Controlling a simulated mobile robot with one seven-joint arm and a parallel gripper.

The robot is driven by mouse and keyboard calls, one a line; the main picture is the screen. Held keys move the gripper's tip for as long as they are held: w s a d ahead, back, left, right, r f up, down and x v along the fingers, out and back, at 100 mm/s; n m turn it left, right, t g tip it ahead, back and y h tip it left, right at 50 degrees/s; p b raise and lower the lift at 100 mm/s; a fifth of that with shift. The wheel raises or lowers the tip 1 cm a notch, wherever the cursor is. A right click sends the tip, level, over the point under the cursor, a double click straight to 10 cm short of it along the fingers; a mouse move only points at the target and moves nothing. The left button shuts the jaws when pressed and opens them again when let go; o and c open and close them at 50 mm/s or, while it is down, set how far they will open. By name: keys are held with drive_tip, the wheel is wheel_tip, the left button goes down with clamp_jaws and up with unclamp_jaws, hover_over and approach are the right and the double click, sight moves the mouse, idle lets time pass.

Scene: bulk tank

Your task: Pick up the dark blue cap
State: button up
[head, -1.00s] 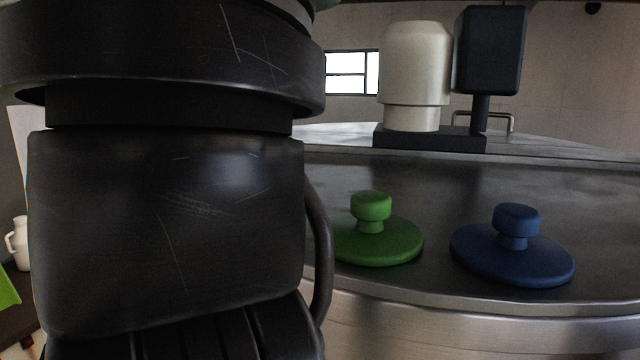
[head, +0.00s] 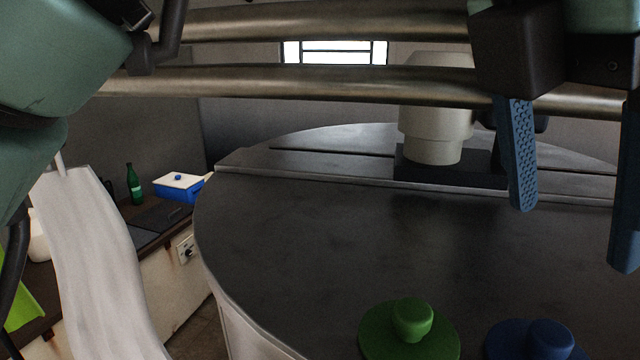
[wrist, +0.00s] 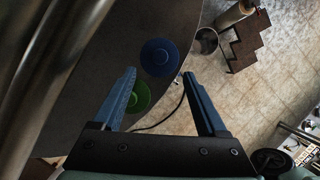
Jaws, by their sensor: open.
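The dark blue cap (head: 548,340) is a round lid with a knob, lying on the metal tank top (head: 290,240) at its near edge. The bottom of the head view cuts part of it off. It also shows whole in the wrist view (wrist: 159,57), beyond and between the fingertips. The green cap (head: 408,332) lies just left of it, and its disc is partly behind the left finger in the wrist view (wrist: 139,97). My gripper (head: 573,235) is open and empty, with blue fingers, above the tank top and apart from both caps.
A cream motor housing (head: 436,125) on a dark base stands at the back of the tank top. A counter at left holds a green bottle (head: 134,185) and a blue box with a white lid (head: 180,186). The tank top's middle is clear.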

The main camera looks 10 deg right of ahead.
drive_tip(key=b, duration=0.6)
hover_over(552, 332)
drive_tip(key=a, duration=0.2)
drive_tip(key=f, duration=0.7)
drive_tip(key=shift+s+a, duration=0.1)
drive_tip(key=shift+s, duration=0.15)
drive_tip(key=shift+s+f, duration=0.1)
drive_tip(key=shift+f, duration=0.05)
drive_tip(key=b+x, duration=0.4)
drive_tip(key=x, duration=0.1)
drive_tip(key=shift+w+a+f+b, duration=0.1)
drive_tip(key=shift+w+b, duration=0.1)
drive_tip(key=shift+b, duration=0.15)
drive_tip(key=shift+c, duration=0.3)
clamp_jaws()
